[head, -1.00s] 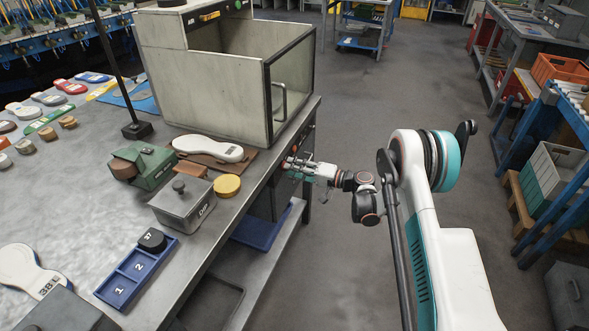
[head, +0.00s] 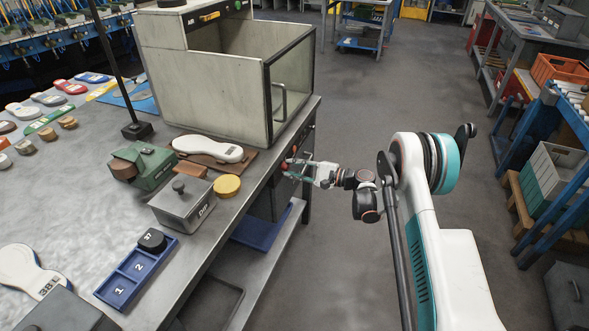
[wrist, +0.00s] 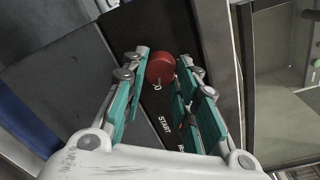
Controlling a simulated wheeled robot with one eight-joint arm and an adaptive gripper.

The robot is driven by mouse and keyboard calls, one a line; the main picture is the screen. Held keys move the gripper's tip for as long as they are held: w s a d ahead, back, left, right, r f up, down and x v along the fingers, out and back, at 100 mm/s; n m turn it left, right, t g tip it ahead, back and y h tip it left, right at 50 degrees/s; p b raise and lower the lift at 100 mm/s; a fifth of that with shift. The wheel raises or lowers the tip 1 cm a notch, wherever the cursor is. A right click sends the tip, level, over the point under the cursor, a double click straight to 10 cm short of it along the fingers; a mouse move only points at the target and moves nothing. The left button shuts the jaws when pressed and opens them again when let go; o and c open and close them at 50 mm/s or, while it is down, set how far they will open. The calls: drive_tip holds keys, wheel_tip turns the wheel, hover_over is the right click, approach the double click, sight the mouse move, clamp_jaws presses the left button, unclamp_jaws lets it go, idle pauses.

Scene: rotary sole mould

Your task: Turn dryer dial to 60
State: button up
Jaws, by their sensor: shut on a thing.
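A round red dial (wrist: 161,67) sits on a dark panel (wrist: 215,60), beside a white mark that looks like a 0. My gripper (wrist: 163,72) has its teal-lined fingers on either side of the dial and is shut on it. Any pointer and the 60 mark cannot be made out. In the head view, my gripper (head: 300,170) is at the side of the bench below the pale dryer box (head: 215,108). A bit of the red dial (head: 284,166) shows at its fingertips.
A white START label (wrist: 165,126) is on the panel near the fingers. The metal bench (head: 215,240) holds a grey lidded box (head: 183,210), a green device (head: 145,168) and a blue tray (head: 137,275). The floor right of the bench is clear around my arm.

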drive_tip(key=shift+d+m, duration=0.1)
drive_tip(key=shift+m, duration=0.5)
drive_tip(key=o, duration=1.1)
drive_tip(key=v, duration=1.2)
drive_tip(key=shift+w+f, duration=0.1)
